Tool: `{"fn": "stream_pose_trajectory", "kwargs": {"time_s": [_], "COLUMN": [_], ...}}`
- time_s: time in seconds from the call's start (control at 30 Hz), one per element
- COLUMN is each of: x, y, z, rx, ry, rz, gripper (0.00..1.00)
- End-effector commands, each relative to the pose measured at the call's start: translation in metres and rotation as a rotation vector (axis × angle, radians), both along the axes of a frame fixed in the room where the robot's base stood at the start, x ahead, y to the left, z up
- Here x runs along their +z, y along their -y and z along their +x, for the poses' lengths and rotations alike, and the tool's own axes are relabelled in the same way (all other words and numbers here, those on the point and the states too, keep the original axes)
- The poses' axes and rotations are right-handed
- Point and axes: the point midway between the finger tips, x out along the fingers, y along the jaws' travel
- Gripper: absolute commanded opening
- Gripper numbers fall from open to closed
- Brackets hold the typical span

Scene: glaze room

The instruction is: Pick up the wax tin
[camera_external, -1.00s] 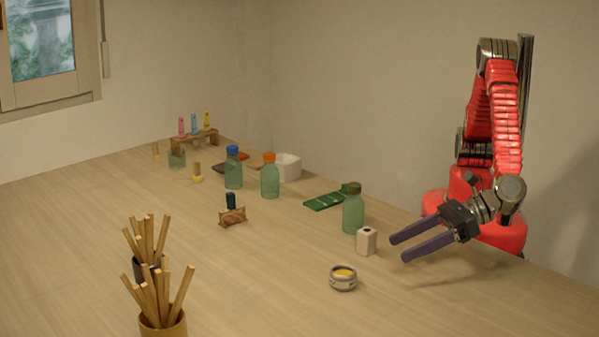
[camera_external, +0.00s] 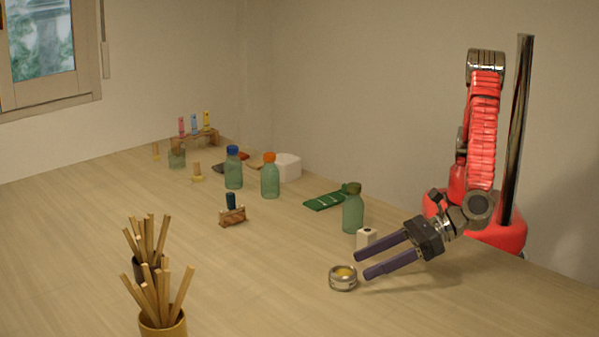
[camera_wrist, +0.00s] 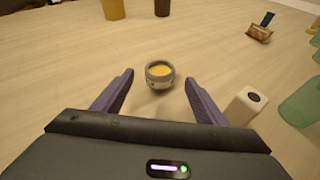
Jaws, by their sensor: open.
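The wax tin (camera_external: 343,279) is a small round grey tin, open at the top, with yellow wax inside. It stands upright on the table, just beyond my fingertips in the external view. My gripper (camera_external: 360,266) is open and empty, low over the table and pointing left towards the tin. In the wrist view the tin (camera_wrist: 160,74) lies ahead of and between the two purple fingers of my gripper (camera_wrist: 160,80), with space on both sides. No finger appears to touch it.
A white block with a dark hole (camera_external: 366,238) stands close beside my finger; it also shows right of the fingers in the wrist view (camera_wrist: 247,105). A green-capped bottle (camera_external: 353,212) is behind it. Pots of wooden sticks (camera_external: 163,327) stand front left. The table between is clear.

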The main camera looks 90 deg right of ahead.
Motion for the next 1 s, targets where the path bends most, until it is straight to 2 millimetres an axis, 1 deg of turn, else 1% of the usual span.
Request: {"fn": "stream_pose_trajectory", "kwargs": {"time_s": [0.17,0.4,0.53,0.63,1.0], "x": [-0.004,-0.017,-0.022,-0.023,-0.023], "y": [-0.001,-0.006,-0.009,-0.01,-0.01], "z": [0.005,0.032,0.043,0.046,0.046], "rx": [-0.002,-0.003,-0.001,0.0,0.0], "ry": [-0.001,0.0,-0.001,0.0,0.0], "rz": [-0.001,0.0,-0.001,0.0,0.0], "gripper": [0.66,0.66,0.66,0.66,0.66]}}
